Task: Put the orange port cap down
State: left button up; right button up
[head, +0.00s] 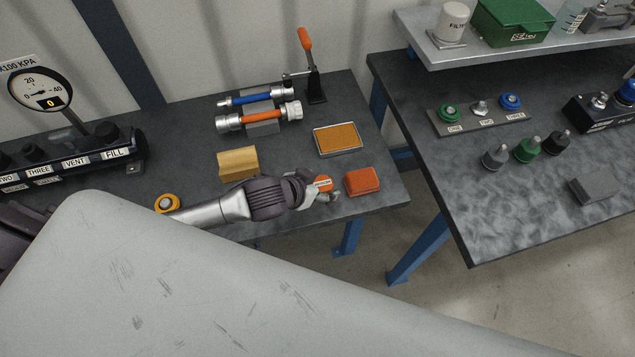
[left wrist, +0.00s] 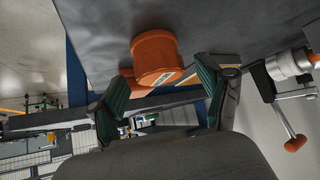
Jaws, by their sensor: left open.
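The orange port cap (head: 323,184) is at the tip of my left gripper (head: 322,197) in the head view, close to the table's front edge and partly hidden by the gripper. In the left wrist view the cap (left wrist: 156,58) is a round orange piece with a small label, against the dark tabletop. The two dark green finger pads of my left gripper (left wrist: 160,88) stand apart on either side of its near end. The gripper is open. I cannot tell whether a pad touches the cap. My right gripper is not in view.
An orange block (head: 363,181) lies just right of the cap. A tray with a tan pad (head: 338,139) and a yellow block (head: 238,163) are behind. Blue and orange couplers (head: 262,121) rest near an orange-handled lever clamp (head: 306,60). A gap separates the right table (head: 460,185).

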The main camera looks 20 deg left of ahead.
pick_arm(q)
jog(key=v, duration=1.2)
jog(key=shift+r, duration=0.15)
